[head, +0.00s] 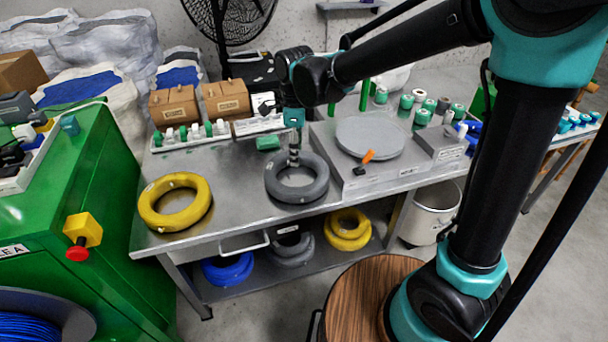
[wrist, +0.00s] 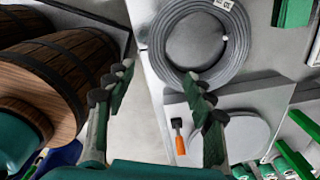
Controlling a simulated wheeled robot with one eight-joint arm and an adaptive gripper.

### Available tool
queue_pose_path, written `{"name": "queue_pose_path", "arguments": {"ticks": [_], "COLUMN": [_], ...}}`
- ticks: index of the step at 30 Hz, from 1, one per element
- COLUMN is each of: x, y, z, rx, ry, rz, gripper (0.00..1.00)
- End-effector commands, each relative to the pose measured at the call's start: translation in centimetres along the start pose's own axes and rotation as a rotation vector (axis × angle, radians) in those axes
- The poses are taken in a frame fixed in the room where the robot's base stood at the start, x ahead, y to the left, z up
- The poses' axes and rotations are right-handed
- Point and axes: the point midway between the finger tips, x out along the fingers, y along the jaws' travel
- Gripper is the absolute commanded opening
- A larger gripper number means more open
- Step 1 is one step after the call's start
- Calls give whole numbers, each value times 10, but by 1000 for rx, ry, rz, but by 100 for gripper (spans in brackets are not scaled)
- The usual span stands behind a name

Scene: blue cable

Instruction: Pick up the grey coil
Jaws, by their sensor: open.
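The grey coil (head: 297,189) lies flat on the metal table, right of the yellow coil. In the wrist view the grey coil (wrist: 163,55) shows at the upper middle, beyond the fingertips, with a white tag on its ring. My gripper (head: 294,159) hangs over the far part of the coil in the head view. In the wrist view my gripper (wrist: 155,83) has its two fingers spread wide with nothing between them. Whether a finger touches the coil is hard to tell.
A yellow coil (head: 175,200) lies at the table's left. A raised scale with a round plate (head: 370,137) stands close on the right, with an orange-handled tool (head: 366,157) on it. Spool rows and brown boxes (head: 174,105) line the back. More coils, one grey (head: 291,252), lie on the lower shelf.

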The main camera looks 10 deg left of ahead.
Motion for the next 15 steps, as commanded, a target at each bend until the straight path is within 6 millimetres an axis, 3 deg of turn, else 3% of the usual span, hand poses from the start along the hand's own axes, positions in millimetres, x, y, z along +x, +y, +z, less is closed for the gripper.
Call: {"name": "queue_pose_path", "arguments": {"ticks": [3,7,15], "x": [0,11,62], "y": [4,5,5], "z": [17,19,18], "rx": [49,67,66], "ry": [8,10,10], "rz": [9,11,10], "gripper": [54,54,54]}}
